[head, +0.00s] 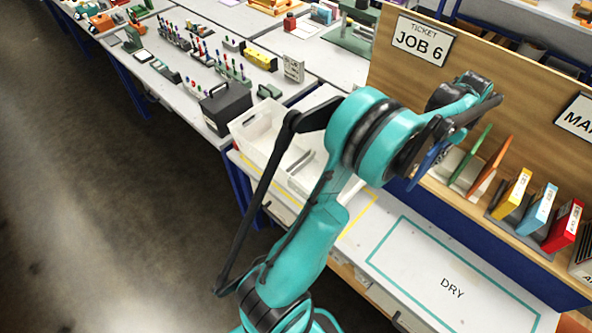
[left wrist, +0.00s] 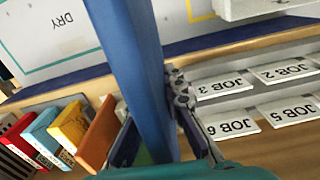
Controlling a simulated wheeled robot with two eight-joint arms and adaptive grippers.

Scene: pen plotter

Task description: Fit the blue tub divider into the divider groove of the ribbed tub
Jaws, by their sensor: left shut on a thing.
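The blue tub divider (head: 428,165) is a thin blue panel at the shelf on the right, mostly hidden by my arm in the head view. In the left wrist view the divider (left wrist: 140,65) stands large across the middle, between my fingers. My left gripper (left wrist: 158,132) is shut on it. In the head view the left gripper (head: 438,135) is partly hidden by its own arm, beside the panel rack. The ribbed tub (head: 252,128) is a white open tub on the table left of my arm. My arm covers part of it, and its divider groove cannot be made out.
A green panel (head: 472,158) and an orange panel (head: 491,168) stand close beside the gripper. Yellow, light-blue and red boxes (head: 561,226) stand further right on the shelf. A wooden back board (head: 480,55) rises behind. The DRY area (head: 420,262) is clear.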

